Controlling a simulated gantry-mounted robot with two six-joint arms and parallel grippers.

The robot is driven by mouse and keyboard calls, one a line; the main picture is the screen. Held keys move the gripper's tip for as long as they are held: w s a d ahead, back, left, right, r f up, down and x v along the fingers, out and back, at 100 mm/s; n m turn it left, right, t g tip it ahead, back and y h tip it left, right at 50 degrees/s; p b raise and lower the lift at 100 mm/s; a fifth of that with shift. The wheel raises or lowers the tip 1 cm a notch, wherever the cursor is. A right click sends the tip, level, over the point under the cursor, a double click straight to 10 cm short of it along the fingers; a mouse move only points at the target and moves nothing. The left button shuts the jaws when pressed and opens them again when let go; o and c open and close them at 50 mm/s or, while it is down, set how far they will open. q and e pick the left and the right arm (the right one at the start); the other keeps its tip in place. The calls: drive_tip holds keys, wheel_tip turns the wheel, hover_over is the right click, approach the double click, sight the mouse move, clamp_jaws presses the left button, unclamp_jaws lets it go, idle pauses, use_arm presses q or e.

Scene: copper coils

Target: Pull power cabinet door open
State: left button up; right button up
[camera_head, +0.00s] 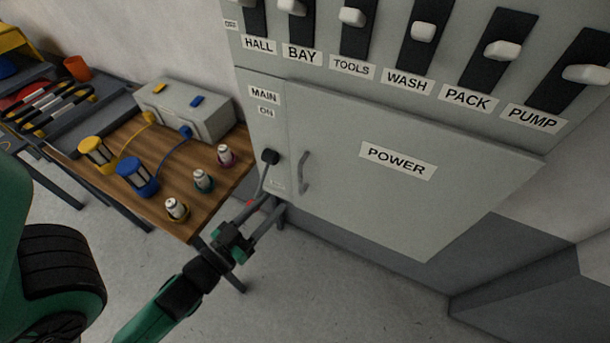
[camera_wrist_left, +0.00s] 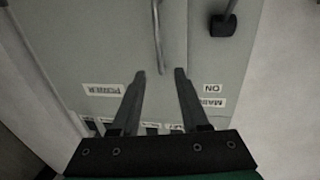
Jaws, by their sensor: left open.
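The power cabinet door (camera_head: 375,205) is a grey panel labelled POWER and looks shut. Its grey bar handle (camera_head: 304,173) is near the door's left edge. My left gripper (camera_head: 264,207) is open and empty, below and left of the handle in the head view. In the left wrist view, the picture is upside down; the handle (camera_wrist_left: 157,35) stands ahead of the open left gripper (camera_wrist_left: 160,72), with its near end lined up between the fingertips. I cannot tell whether they touch. My right gripper is not in view.
A MAIN lever with a black knob (camera_head: 270,156) sits just left of the handle. Labelled switches (camera_head: 423,32) line the panel above the door. A wooden table (camera_head: 190,228) with coils, small bottles and a grey box (camera_head: 190,108) stands to the left.

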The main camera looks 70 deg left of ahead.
sight(299, 177)
use_arm(q)
drive_tip(key=p+x, duration=0.1)
drive_tip(key=x, duration=1)
drive_tip(key=shift+w, duration=0.15)
clamp_jaws()
idle(0.9)
